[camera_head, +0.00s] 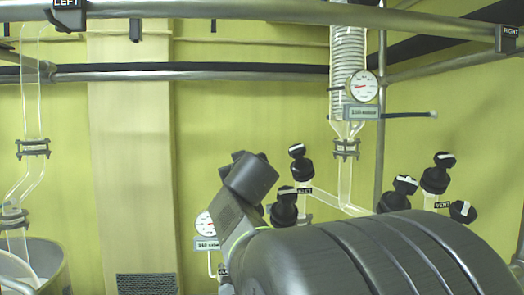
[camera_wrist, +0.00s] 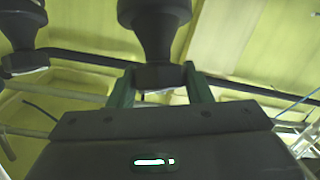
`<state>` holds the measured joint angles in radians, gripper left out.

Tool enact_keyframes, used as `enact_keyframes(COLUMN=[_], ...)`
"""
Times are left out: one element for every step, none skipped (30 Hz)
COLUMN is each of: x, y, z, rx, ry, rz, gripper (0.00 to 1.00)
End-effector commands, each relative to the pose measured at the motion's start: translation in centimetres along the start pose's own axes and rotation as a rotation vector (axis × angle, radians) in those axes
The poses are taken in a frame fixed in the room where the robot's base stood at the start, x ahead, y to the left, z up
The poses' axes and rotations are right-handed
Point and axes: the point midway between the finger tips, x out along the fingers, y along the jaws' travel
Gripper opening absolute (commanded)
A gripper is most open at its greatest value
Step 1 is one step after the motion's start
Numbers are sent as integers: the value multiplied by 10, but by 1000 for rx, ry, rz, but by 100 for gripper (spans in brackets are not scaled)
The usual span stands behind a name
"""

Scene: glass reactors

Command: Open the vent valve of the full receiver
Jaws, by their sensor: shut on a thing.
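I cannot tell which valve this is in the head view, where my arm hides the fingertips. In the head view a vent label (camera_head: 443,205) sits at the right, with a black knob (camera_head: 437,174) above it and another black knob (camera_head: 462,211) beside it. More black knobs (camera_head: 299,163) (camera_head: 284,207) stand left of these. The receivers are hidden, so their fill cannot be seen.
A second knob (camera_wrist: 24,48) is close on the left in the wrist view. A coiled glass condenser (camera_head: 347,55) with a round gauge (camera_head: 362,86) hangs above. Metal rails (camera_head: 200,75) cross the back.

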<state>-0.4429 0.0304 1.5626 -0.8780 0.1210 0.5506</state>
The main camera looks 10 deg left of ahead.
Motion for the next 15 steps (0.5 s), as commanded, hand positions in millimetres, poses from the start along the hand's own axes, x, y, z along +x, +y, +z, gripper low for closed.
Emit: enact_keyframes(x=[0, 0, 0, -1, -1, -1, -1, -1, -1, -1, -1, -1, -1, -1, -1], y=[5, 5, 7, 8, 9, 10, 11, 12, 12, 11, 11, 9, 9, 8, 7], z=[-7, -7, -8, -8, -9, -10, -11, -12, -12, -12, -12, -11, -10, -10, -9], rx=[-10, -17, -27, -33, -42, -51, -58, -65, -75, -82, -88, -96, -102, -108, -115], ry=[-6, -3, 2, 4, 8, 13, 17, 20, 21, 22, 21, 20, 20, 20, 20], rz=[-13, -20, -30, -36, -42, -52, -60, -70, -85, -97, -110, -129, -141, -154, -171], gripper=[22, 22, 22, 22, 22, 22, 22, 22, 22, 22, 22, 22, 22, 22, 22])
